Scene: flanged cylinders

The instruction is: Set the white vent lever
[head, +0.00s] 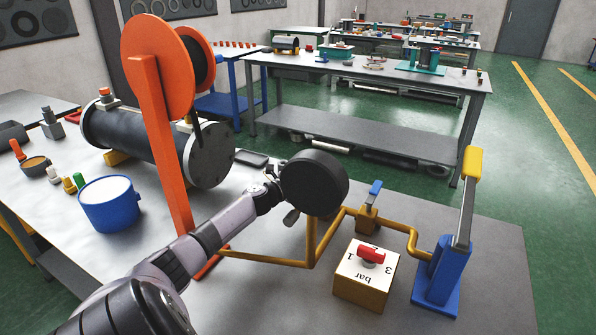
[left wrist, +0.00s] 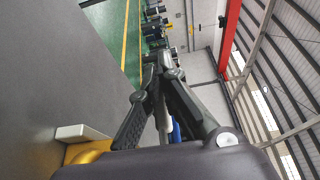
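A white bar (left wrist: 82,132), which may be the white vent lever, shows beside a yellow body (left wrist: 92,150) at the lower left of the left wrist view. I cannot make out a white lever in the head view. My left arm reaches to a dark round disc (head: 315,182), perhaps a gauge, above the yellow pipe (head: 330,235). My left gripper (left wrist: 161,75) has its fingertips together and shows no held object. The white bar lies to one side of the fingers, apart from them. In the head view the gripper is mostly hidden. My right gripper is not in view.
A blue-handled valve (head: 373,192), a yellow box (head: 362,292) with a red knob, and a blue stand (head: 437,275) with a yellow-tipped lever are to the right. An orange reel stand (head: 160,130) and a blue pot (head: 108,205) are left. The table's right front is clear.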

